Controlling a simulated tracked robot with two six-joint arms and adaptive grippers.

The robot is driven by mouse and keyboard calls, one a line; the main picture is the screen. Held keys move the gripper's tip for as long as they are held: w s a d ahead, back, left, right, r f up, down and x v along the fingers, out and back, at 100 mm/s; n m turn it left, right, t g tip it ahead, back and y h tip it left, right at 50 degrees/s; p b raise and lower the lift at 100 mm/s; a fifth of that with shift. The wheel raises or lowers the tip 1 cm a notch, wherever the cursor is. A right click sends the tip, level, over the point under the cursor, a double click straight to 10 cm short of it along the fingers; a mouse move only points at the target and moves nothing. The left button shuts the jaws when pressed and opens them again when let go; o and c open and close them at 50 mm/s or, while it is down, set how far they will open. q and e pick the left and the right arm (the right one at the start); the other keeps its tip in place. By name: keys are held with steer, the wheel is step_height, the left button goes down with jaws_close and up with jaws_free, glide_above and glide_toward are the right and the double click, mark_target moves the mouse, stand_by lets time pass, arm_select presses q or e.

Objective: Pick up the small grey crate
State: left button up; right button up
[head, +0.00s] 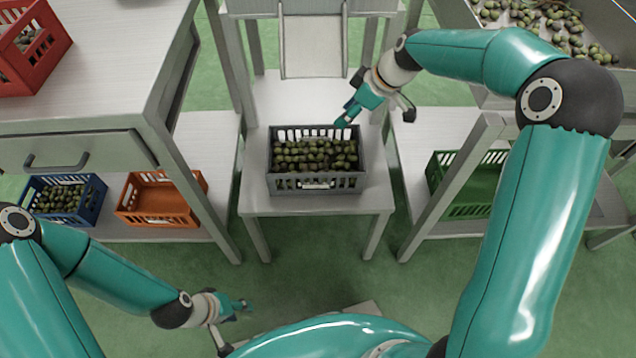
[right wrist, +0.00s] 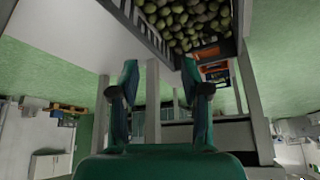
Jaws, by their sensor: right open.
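The small grey crate (head: 318,183) stands on a low metal table in the middle of the head view and is full of green olives. It also shows at the top of the right wrist view (right wrist: 150,32), partly cut off by the frame. My right gripper (head: 347,112) is above the crate's back right corner. In the right wrist view its two fingers (right wrist: 158,80) are apart with nothing between them. My left gripper (head: 236,320) is low at the front left, away from the crate; the space between its fingers is not clear.
The low table (head: 255,203) has bare room around the crate. A metal chute (head: 313,45) stands behind it. On side shelves are a blue crate (head: 63,217) with olives, an orange crate (head: 160,218) and a green crate (head: 470,212). A red crate (head: 30,68) is on the left counter.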

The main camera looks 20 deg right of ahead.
step_height(320, 180, up, 3)
steer(key=d+n+b, duration=0.2)
steer(key=n+b, duration=0.1)
steer(key=b, duration=0.4)
glide_toward(322, 126)
steer(key=shift+t, duration=0.3)
steer(key=x, duration=0.5)
steer(key=shift+s+a, duration=0.1)
steer(key=shift+s, duration=0.25)
steer(key=b+x, duration=0.3)
steer(key=x, duration=0.2)
steer(key=shift+f, duration=0.15)
arm_select(q)
step_height(322, 126, down, 12)
steer(key=shift+r, duration=0.1)
arm_select(e)
steer(key=shift+c, duration=0.4)
jaws_close()
steer(key=shift+w, duration=0.1)
